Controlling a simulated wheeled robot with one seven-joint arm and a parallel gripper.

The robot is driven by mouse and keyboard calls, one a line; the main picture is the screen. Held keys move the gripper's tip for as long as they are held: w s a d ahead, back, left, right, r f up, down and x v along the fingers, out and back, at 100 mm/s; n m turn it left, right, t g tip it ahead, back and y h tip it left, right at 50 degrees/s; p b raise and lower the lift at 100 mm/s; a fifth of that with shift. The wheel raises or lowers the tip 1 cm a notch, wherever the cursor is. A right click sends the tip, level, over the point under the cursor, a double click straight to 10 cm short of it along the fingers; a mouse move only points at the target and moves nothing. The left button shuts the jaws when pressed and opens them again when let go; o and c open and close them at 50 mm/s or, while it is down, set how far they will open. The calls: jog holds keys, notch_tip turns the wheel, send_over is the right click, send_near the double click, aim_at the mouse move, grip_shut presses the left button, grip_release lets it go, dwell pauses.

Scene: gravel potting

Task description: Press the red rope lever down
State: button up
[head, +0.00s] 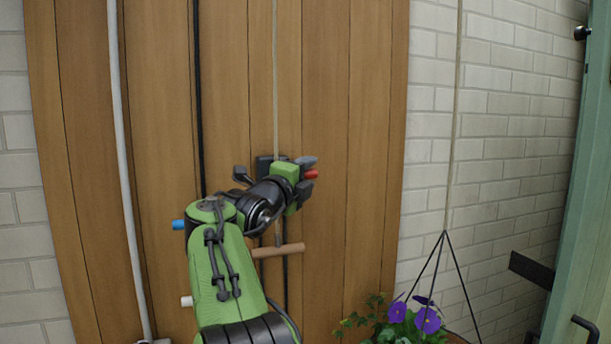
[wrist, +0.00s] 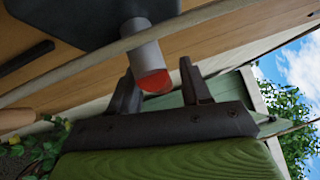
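The red rope lever shows its red end (head: 311,174) at the upper middle of the wooden panel, just beyond my gripper. In the wrist view its grey shaft comes from a dark plate and ends in a red tip (wrist: 155,82). My gripper (wrist: 160,90) is open, with one dark finger on each side of the red tip and gaps visible. I cannot tell whether either finger touches it. In the head view my gripper (head: 307,176) is seen from behind, and my arm hides most of the lever and its base.
A blue lever end (head: 178,224) and a white one (head: 187,301) stick out left of my arm. A wooden handle (head: 284,250) hangs below my gripper. Ropes run down the panel (head: 325,90). A hanging planter with purple flowers (head: 427,320) is at lower right.

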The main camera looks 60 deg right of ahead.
jog(key=a+f+b, duration=0.2)
jog(key=a+b, duration=0.3)
jog(key=a, duration=1)
jog(key=shift+w+a, duration=0.2)
jog(key=shift+a, duration=0.1)
